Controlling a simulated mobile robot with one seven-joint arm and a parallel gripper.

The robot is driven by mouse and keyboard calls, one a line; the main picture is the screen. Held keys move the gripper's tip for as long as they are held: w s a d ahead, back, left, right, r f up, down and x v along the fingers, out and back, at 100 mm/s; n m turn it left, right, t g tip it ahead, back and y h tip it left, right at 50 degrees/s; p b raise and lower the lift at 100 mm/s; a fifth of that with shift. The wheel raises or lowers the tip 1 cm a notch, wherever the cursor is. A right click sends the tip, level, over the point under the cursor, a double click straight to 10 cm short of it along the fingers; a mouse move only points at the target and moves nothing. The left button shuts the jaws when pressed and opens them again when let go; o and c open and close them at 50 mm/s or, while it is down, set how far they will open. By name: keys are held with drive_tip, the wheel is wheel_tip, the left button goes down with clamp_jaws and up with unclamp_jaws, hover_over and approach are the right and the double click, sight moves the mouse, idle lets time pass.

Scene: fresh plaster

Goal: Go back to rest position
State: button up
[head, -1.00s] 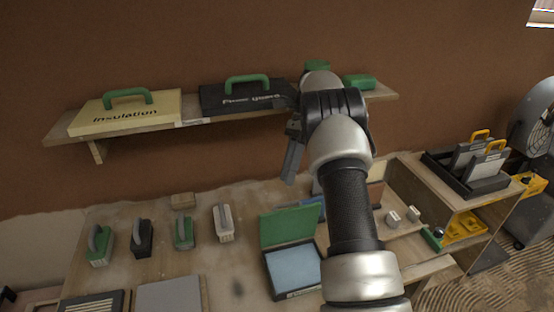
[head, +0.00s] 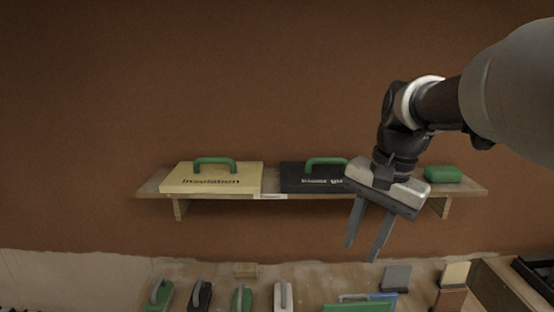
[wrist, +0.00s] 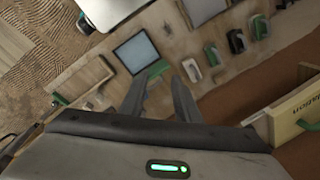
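My gripper (head: 361,245) hangs in front of the right part of the wall shelf, fingers pointing down, in the head view. Its two dark fingers are apart with nothing between them. In the wrist view the fingers (wrist: 158,88) also show apart and empty, above the workbench. My gripper hides part of the black case on the shelf in the head view.
The shelf (head: 150,187) holds a yellow "Insulation" case (head: 212,178), a black case (head: 305,177) and a green block (head: 442,174). Below, the workbench (head: 215,275) carries several handled trowels and floats. The wall to the upper left is clear.

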drive_tip(key=s+a+f+n+t, duration=0.1)
drive_tip(key=s+n+t, duration=0.1)
drive_tip(key=s+n, duration=0.2)
drive_tip(key=s+a+f+n+t+h, duration=0.1)
drive_tip(key=s+n, duration=0.3)
drive_tip(key=s, duration=0.6)
drive_tip(key=shift+f+t+h, duration=0.3)
drive_tip(key=shift+f+t, duration=0.15)
drive_tip(key=shift+t, duration=0.25)
